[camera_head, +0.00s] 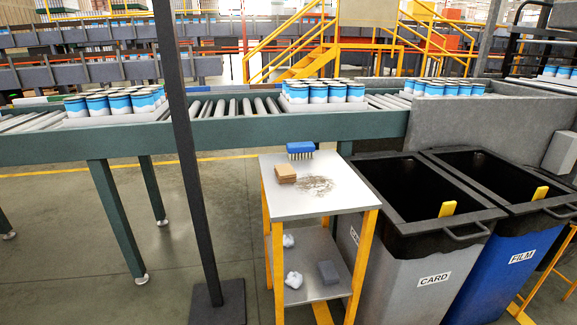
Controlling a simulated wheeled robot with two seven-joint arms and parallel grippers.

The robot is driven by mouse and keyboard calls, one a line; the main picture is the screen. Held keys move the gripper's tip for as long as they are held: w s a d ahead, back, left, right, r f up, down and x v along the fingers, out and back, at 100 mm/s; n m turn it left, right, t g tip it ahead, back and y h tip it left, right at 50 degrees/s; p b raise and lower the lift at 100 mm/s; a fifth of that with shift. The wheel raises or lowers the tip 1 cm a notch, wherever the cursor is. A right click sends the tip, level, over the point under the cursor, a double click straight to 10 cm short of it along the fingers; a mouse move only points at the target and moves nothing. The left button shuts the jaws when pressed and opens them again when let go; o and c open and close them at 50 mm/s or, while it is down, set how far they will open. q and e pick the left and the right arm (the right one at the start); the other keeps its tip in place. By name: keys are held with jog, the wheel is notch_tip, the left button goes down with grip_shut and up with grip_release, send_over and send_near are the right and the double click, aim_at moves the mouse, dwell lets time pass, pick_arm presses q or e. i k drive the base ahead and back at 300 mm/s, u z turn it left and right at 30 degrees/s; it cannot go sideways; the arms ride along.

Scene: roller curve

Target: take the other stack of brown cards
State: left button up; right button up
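A small stack of brown cards (286,172) lies on the grey top of the small yellow-legged table (335,203), near its back left. It is the only brown stack I can make out. A blue-backed brush (300,149) with dark bristles is at the table's back edge, just behind the stack. A patch of brown dirt (317,186) is spread on the top to the right of the stack. Neither of my grippers shows in the head view.
A grey bin marked CARD (400,281) and a blue bin marked FILM (500,282) stand right of the table. White crumpled pieces (293,280) and a grey block (328,272) lie on the lower shelf. A dark post (190,170) stands left. A roller conveyor (240,131) carrying cans runs behind.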

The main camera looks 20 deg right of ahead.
aim_at(285, 172)
jog(key=z, duration=0.55)
jog(key=i, duration=0.65)
jog(key=z, duration=0.75)
